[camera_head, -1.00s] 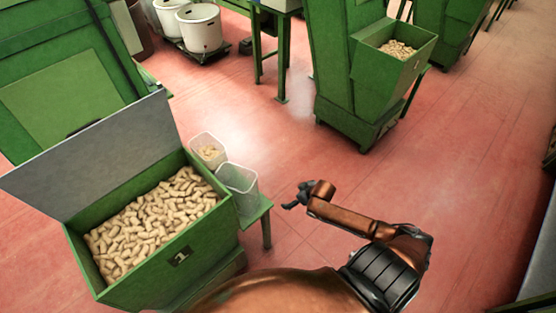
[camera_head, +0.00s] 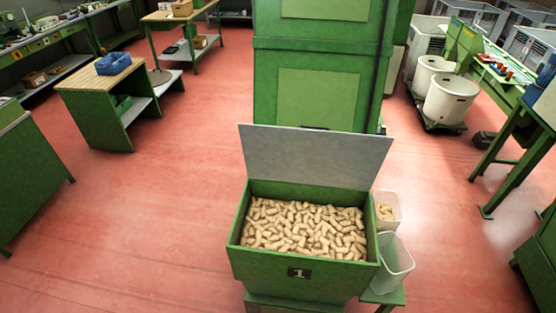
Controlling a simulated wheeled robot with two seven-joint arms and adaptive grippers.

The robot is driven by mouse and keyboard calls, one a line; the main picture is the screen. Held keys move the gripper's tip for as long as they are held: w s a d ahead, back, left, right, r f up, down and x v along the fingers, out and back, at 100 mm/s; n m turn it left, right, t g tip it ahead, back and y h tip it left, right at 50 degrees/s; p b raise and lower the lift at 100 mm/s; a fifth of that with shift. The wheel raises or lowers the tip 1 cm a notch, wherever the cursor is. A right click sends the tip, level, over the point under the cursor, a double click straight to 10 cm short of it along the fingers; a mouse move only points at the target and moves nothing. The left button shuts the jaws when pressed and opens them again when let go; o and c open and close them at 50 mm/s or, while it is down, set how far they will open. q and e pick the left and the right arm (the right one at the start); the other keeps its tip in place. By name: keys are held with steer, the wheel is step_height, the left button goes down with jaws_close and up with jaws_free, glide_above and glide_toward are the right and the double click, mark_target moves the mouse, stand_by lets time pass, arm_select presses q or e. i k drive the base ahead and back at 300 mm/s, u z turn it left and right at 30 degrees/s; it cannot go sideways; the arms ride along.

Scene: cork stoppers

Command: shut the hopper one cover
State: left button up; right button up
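The green hopper one (camera_head: 255,262), marked with a "1" plate (camera_head: 299,273), stands in the lower middle of the head view, full of cork stoppers (camera_head: 305,228). Its flat grey cover (camera_head: 315,157) is open, raised along the hopper's back edge and leaning up in front of the tall green machine. Neither of my grippers is in view.
Two clear plastic bins, a rear one (camera_head: 388,208) holding some corks and a front one (camera_head: 393,262), sit on a small green stand (camera_head: 388,296) right of the hopper. A tall green machine (camera_head: 318,95) stands behind. Red floor (camera_head: 130,220) is clear on the left.

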mark_target(322, 155)
steer(key=u, duration=2.3)
steer(key=i, duration=2.2)
steer(key=z, duration=2.4)
steer(key=i, duration=2.2)
steer(key=z, duration=2.4)
steer(key=i, duration=0.35)
steer(key=u, duration=0.15)
